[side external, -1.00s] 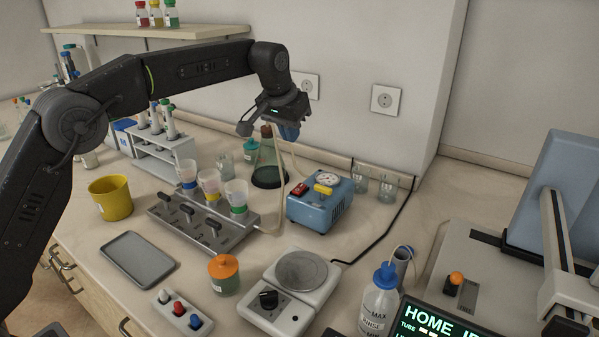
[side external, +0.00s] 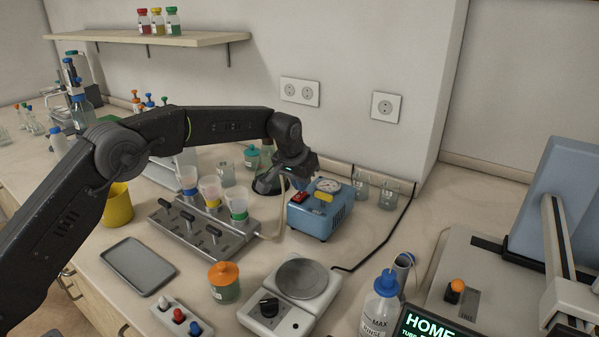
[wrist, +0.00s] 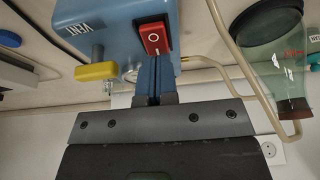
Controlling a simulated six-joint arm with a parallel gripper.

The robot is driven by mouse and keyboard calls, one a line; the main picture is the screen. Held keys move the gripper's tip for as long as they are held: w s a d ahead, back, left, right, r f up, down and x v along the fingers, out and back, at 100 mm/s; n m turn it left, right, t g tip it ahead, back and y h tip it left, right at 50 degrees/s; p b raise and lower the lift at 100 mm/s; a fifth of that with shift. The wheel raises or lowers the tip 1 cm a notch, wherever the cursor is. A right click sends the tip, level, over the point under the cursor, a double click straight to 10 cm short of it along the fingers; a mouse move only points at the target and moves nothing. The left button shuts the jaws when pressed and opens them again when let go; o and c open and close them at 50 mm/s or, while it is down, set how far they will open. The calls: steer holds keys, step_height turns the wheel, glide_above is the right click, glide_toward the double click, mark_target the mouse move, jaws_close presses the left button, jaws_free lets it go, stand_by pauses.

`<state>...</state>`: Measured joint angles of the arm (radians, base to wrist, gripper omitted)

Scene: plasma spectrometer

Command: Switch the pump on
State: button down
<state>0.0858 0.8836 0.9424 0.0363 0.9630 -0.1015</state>
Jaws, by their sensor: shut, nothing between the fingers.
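The pump is a blue box (side external: 322,219) at the centre right of the bench, with a round gauge (side external: 328,185) and a yellow vent knob (side external: 323,197) on it. Its red rocker switch (side external: 299,197) is on the left of its top. In the wrist view the switch (wrist: 153,38) shows a white circle mark. My gripper (side external: 301,184) is shut and empty, close over the switch side of the pump. Its blue fingers (wrist: 156,63) end right beside the switch in the wrist view. I cannot tell whether they touch it.
A dark conical flask (side external: 267,182) stands just left of the pump, and a beige hose (wrist: 238,55) runs between them. The manifold (side external: 188,230) with several cups is further left. Glass beakers (side external: 388,194) stand right of the pump.

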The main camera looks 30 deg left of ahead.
steer(key=shift+f, duration=0.25)
steer(key=shift+w+f, duration=0.25)
steer(key=shift+f, duration=0.15)
steer(key=shift+s+f, duration=0.1)
steer(key=shift+s, duration=0.8)
steer(key=shift+r, duration=0.6)
steer(key=v, duration=1.3)
steer(key=shift+w+r, duration=0.25)
steer(key=shift+r, duration=0.05)
